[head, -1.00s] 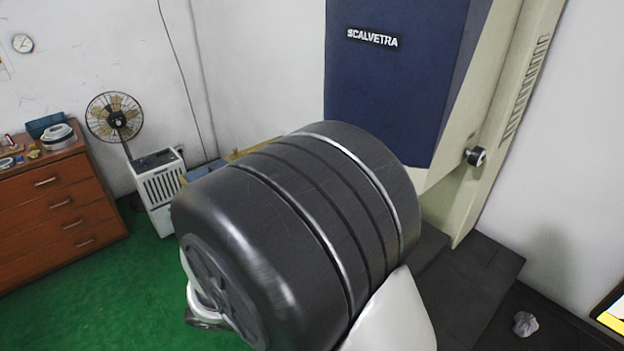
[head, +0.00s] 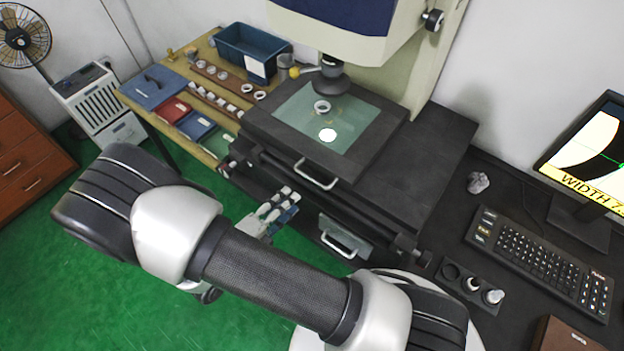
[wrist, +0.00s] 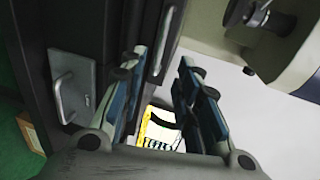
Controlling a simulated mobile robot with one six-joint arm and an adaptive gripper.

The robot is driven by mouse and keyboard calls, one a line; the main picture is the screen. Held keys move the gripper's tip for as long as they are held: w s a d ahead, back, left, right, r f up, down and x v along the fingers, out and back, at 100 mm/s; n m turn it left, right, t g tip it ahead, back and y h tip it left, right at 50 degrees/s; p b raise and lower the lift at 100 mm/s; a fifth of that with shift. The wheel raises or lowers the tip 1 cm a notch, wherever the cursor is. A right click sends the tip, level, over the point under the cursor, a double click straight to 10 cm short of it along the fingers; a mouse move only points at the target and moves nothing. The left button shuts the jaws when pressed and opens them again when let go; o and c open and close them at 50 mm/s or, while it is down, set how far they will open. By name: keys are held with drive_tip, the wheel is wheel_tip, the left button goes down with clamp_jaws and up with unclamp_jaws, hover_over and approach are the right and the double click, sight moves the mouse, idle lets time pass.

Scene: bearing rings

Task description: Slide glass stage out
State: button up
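The glass stage is a pale green glass plate (head: 297,108) in a dark frame (head: 262,128) under the machine's lens. A small ring (head: 321,107) and a bright round light spot (head: 327,135) show on the glass. A metal bar handle (head: 314,176) is on the stage's front edge; it also shows beyond the fingertips in the wrist view (wrist: 163,40). My gripper (head: 277,208) is in front of the machine, below and left of that handle. In the wrist view my gripper (wrist: 162,62) is open, its fingers apart with nothing held.
A lower handle (head: 345,238) on a grey plate sits below the stage, right of my gripper. A wooden table (head: 205,150) with trays, rings and a blue bin (head: 250,55) stands left. A keyboard (head: 540,262) and monitor (head: 590,160) are right. Green floor is open in front.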

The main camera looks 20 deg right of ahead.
sight(312, 179)
drive_tip(key=b+x, duration=0.2)
drive_tip(key=x, duration=0.9)
drive_tip(key=shift+w+d, duration=0.1)
drive_tip(key=shift+c, duration=0.4)
clamp_jaws()
